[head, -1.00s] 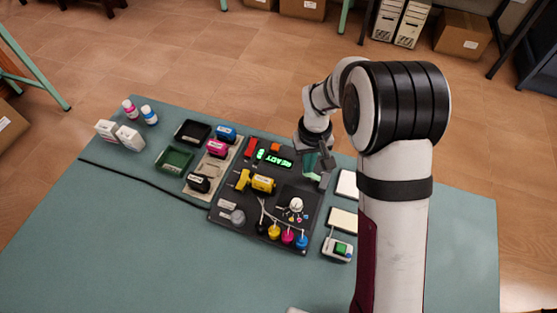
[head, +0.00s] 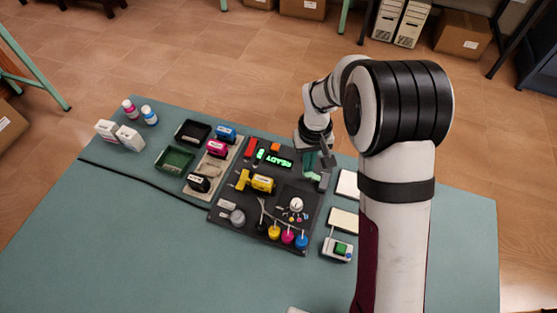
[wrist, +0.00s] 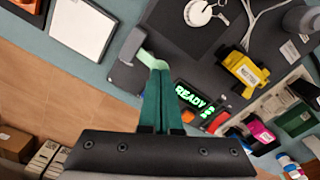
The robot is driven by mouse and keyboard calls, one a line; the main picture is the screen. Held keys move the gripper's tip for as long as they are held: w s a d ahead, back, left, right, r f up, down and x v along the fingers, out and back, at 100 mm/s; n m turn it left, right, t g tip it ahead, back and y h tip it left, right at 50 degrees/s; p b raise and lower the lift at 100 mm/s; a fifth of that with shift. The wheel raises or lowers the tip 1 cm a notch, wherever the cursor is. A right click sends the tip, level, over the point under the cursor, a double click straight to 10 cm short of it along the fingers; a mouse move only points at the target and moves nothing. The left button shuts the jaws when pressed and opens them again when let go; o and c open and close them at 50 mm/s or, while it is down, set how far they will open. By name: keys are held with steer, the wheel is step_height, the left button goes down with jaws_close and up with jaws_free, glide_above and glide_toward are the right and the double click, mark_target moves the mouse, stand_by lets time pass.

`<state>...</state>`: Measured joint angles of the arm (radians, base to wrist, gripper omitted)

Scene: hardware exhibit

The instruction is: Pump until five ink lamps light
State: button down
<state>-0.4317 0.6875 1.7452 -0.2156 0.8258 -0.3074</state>
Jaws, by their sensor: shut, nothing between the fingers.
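My gripper (head: 318,168) is at the right back corner of the dark machine board (head: 262,212). Its green fingers (wrist: 157,95) are shut together and empty in the wrist view. Their tips are beside a grey part (wrist: 128,68) at the board's edge, probably the pump; contact cannot be told. A pale green piece (wrist: 150,58) shows at the tips. The display (wrist: 190,97) reads READY in green and has several small lit green marks next to it; I cannot tell whether these are the ink lamps. It also shows in the head view (head: 278,160).
A yellow cartridge (head: 263,184) sits mid-board. Yellow, magenta and blue ink knobs (head: 288,237) stand at the board's front. White pads (head: 343,218) and a small box with a green button (head: 340,249) lie to the right. The table's front left is clear.

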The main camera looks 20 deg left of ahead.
steer(key=shift+f, duration=1.3)
steer(key=shift+r, duration=1.7)
steer(key=shift+f, duration=0.15)
